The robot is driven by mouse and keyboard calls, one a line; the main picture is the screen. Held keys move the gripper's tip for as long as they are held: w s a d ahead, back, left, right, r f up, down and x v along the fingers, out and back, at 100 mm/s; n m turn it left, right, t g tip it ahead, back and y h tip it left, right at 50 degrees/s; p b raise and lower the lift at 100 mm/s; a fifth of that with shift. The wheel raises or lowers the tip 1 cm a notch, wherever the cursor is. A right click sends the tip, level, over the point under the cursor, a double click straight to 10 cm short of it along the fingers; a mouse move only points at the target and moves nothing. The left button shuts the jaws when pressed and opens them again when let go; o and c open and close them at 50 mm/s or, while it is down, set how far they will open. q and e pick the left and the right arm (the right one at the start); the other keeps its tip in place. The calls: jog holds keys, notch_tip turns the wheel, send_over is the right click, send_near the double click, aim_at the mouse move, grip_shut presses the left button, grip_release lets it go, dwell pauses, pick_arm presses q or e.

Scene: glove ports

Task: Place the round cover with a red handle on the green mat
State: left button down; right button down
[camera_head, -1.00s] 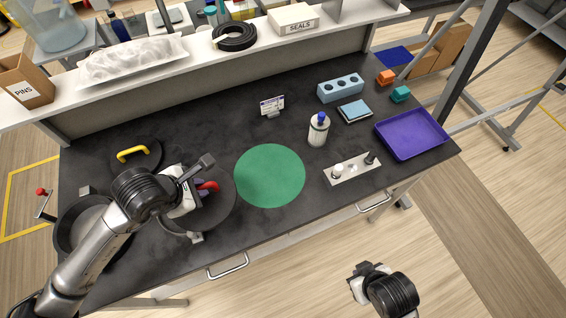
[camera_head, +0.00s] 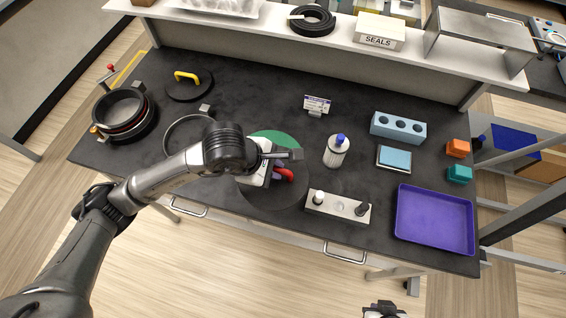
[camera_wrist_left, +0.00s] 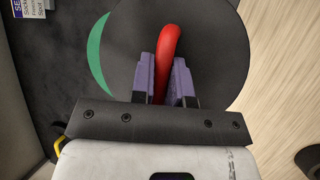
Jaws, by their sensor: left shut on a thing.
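The round dark cover (camera_head: 268,194) with its red handle (camera_head: 285,175) hangs from my left gripper (camera_head: 281,166). The gripper's purple fingers are shut on the red handle, as the left wrist view shows (camera_wrist_left: 164,75). The cover overlaps the near part of the green mat (camera_head: 277,137). Only the mat's far edge shows in the head view, and a green crescent (camera_wrist_left: 98,55) shows beside the cover in the wrist view. The cover's height above the mat is hard to tell. My right gripper (camera_head: 383,309) is partly cut off at the bottom edge.
An open ring port (camera_head: 168,138) lies left of the mat, with a yellow-handled cover (camera_head: 190,88) behind it. A small panel (camera_head: 337,208) with knobs and a white bottle (camera_head: 336,152) stand close right of the cover. A purple tray (camera_head: 435,220) lies further right.

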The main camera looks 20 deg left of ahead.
pick_arm(q)
jog(key=shift+d+f, duration=0.1)
jog(key=shift+f, duration=0.05)
jog(key=shift+w+f, duration=0.2)
jog(key=shift+m, duration=0.3)
jog(key=w+a+f, duration=0.1)
jog(key=w+f, duration=0.1)
jog(key=w, duration=0.1)
jog(key=w+a+f, duration=0.2)
jog(key=w, duration=0.1)
jog(key=w+a+f, duration=0.2)
jog(key=w, duration=0.2)
jog(key=shift+a+f, duration=0.2)
jog(key=shift+f, duration=2.05)
jog(key=shift+f, duration=0.15)
jog(key=c, duration=1.1)
grip_release()
